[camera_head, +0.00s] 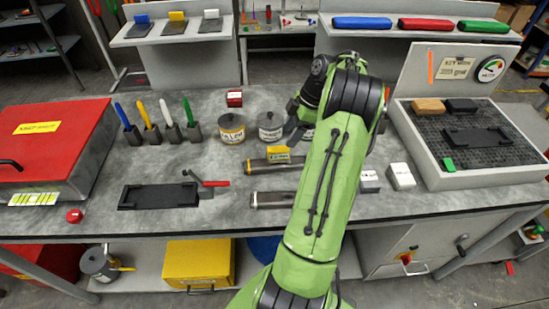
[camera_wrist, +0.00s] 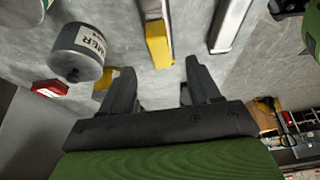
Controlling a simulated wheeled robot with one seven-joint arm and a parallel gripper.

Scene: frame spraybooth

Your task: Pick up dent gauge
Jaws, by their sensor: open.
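I cannot tell for sure which object is the dent gauge. Near my gripper, two long grey tool bodies (camera_head: 262,167) (camera_head: 270,199) lie on the bench, and a yellow block (camera_head: 278,154) is at the far one. A second yellow piece is partly hidden behind the left finger. In the head view, my arm hides the gripper's fingertips.
A labelled can (camera_wrist: 78,52) and a red block (camera_wrist: 49,88) are close on the left in the wrist view. A red case (camera_head: 60,140) is at bench left and an open grey case (camera_head: 470,177) at right. A black tray (camera_head: 158,196) lies near the front edge.

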